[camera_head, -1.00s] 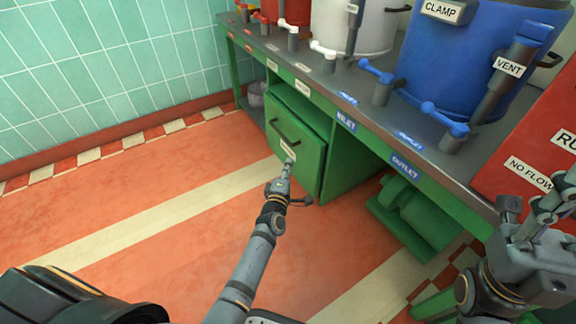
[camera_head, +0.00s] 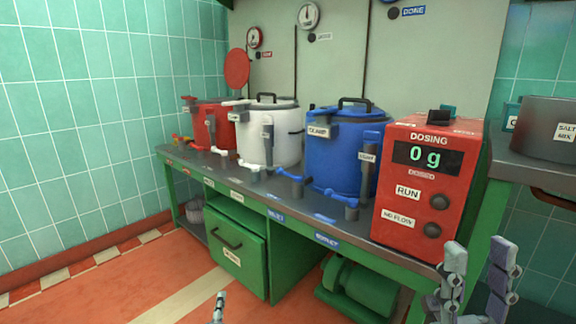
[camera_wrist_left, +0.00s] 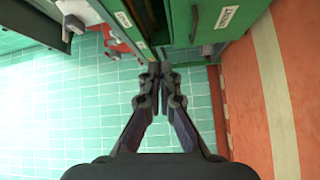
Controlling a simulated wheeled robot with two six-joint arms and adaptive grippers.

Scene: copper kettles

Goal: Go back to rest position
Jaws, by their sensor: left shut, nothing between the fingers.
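My left gripper (camera_head: 219,308) shows only its tip at the bottom edge of the head view, in front of the green cabinet and apart from it. In the left wrist view its fingers (camera_wrist_left: 160,82) are together with nothing between them. My right gripper (camera_head: 479,283) is at the lower right of the head view, in front of the red dosing box, with its two fingers apart and empty. Most of both arms is out of view.
A green bench (camera_head: 292,205) bears red (camera_head: 212,125), white (camera_head: 268,140) and blue (camera_head: 340,155) kettles and a red dosing box (camera_head: 425,180) reading 0 g. Below are a green cabinet (camera_head: 237,248) and a green motor-like unit (camera_head: 358,288). Orange floor lies in front.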

